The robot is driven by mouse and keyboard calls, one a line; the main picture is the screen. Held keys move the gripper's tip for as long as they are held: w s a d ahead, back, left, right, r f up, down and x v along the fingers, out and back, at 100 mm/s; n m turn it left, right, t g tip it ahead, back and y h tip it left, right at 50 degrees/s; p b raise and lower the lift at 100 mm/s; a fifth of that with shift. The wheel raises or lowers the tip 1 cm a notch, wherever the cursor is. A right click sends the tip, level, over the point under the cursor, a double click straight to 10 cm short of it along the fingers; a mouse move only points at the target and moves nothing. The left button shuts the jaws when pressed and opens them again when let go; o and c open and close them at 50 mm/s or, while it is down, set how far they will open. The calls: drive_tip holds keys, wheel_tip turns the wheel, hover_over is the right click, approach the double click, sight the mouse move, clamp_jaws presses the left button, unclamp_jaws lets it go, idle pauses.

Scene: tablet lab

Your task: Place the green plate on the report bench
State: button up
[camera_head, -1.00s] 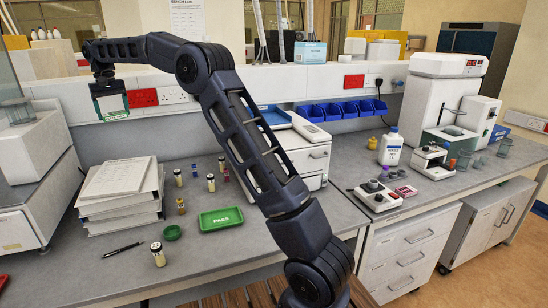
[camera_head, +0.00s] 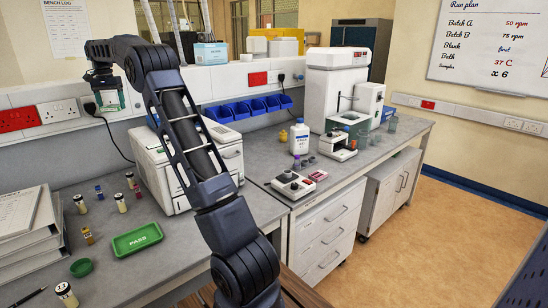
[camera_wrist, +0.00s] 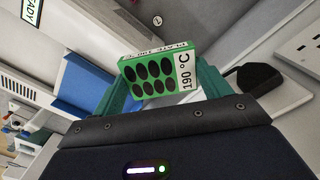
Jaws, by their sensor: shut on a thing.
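The green plate (camera_wrist: 158,78) shows in the wrist view. It is a small green block with rows of black wells and a white label reading "190 C". My gripper (camera_wrist: 165,88) is shut on it, with green fingers at both sides. In the head view my gripper (camera_head: 108,98) hangs at the upper left, raised above the back of the left bench (camera_head: 190,228); the plate is too small there to make out clearly. No sign names the report bench, so I cannot tell which bench it is.
The left bench holds a green PASS tray (camera_head: 137,239), a paper stack (camera_head: 30,225), small vials and a white instrument (camera_head: 165,175). The right bench (camera_head: 262,165) carries a white bottle (camera_head: 299,138), small devices and a tall white machine (camera_head: 330,85). Open floor (camera_head: 440,230) lies at the right.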

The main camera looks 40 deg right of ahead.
drive_tip(key=s+d+m, duration=0.4)
drive_tip(key=d+m, duration=0.1)
drive_tip(key=d, duration=1.3)
drive_tip(key=s+d+m, duration=0.5)
drive_tip(key=d, duration=1.3)
drive_tip(key=s+d+m, duration=0.4)
drive_tip(key=d+m, duration=0.1)
drive_tip(key=d, duration=1.3)
drive_tip(key=m, duration=1.4)
hover_over(333, 170)
drive_tip(key=f, duration=3.7)
drive_tip(key=shift+w+d+f, duration=0.1)
drive_tip(key=shift+d, duration=0.25)
